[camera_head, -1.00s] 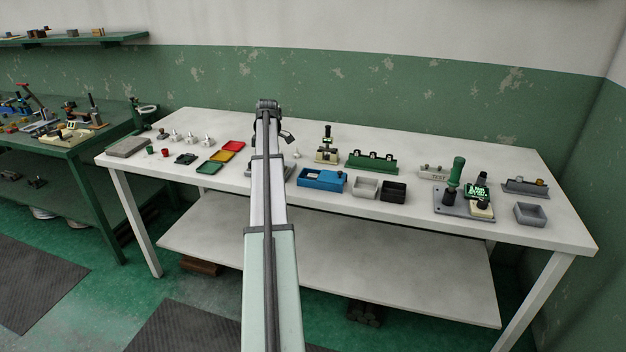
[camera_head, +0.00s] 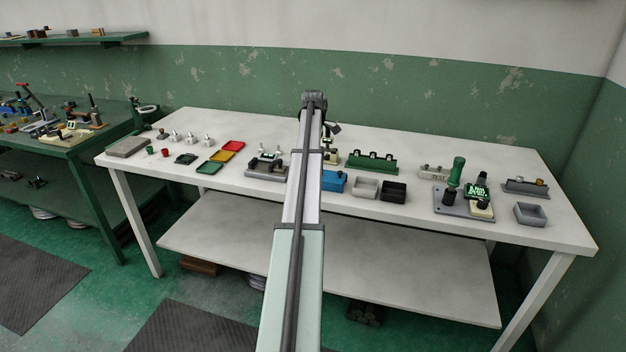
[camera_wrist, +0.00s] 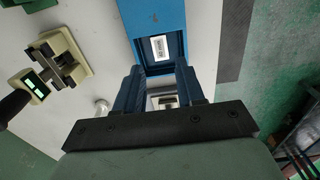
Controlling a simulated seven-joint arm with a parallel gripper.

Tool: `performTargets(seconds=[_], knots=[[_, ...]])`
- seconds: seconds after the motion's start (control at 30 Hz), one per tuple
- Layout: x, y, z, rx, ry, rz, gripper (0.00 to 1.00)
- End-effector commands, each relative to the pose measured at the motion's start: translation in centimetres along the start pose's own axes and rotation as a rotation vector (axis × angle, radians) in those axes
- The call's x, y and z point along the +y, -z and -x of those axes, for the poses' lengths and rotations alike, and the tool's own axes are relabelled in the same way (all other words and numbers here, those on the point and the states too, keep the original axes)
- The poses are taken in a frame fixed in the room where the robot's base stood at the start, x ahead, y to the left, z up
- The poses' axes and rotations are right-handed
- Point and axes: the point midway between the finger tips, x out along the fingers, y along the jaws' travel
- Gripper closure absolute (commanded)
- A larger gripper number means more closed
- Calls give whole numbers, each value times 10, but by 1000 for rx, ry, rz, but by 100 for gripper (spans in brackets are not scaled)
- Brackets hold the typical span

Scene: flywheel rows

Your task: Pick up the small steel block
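A small grey, metallic-looking piece (camera_wrist: 164,101) shows between the fingers in the wrist view; it may be the steel block, but it is too small and partly framed by the gripper to be sure. A blue box (camera_wrist: 153,14) with a white label lies just beyond the fingertips. In the head view the same blue box (camera_head: 334,182) is partly hidden behind my arm. My gripper (camera_wrist: 162,76) is open, its two fingers apart on either side of the grey piece. I cannot tell whether they touch it. In the head view the gripper is mostly hidden by my arm.
A cream fixture (camera_wrist: 58,62) with a dark handle stands left in the wrist view. In the head view, a grey bin (camera_head: 365,187), a black bin (camera_head: 394,192) and a green rack (camera_head: 371,162) stand right of my arm. Coloured trays (camera_head: 221,156) lie left. The table's front strip (camera_head: 430,220) is clear.

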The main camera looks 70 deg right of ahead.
Motion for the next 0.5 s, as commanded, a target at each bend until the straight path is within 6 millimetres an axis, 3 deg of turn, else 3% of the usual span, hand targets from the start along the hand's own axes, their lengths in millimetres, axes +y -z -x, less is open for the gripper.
performTargets(seconds=[0.1, 0.37, 0.5], knots=[[0, 0, -18, 0, 0, 0, 62], [0, 0, -31, 0, 0, 0, 62], [0, 0, -47, 0, 0, 0, 62]])
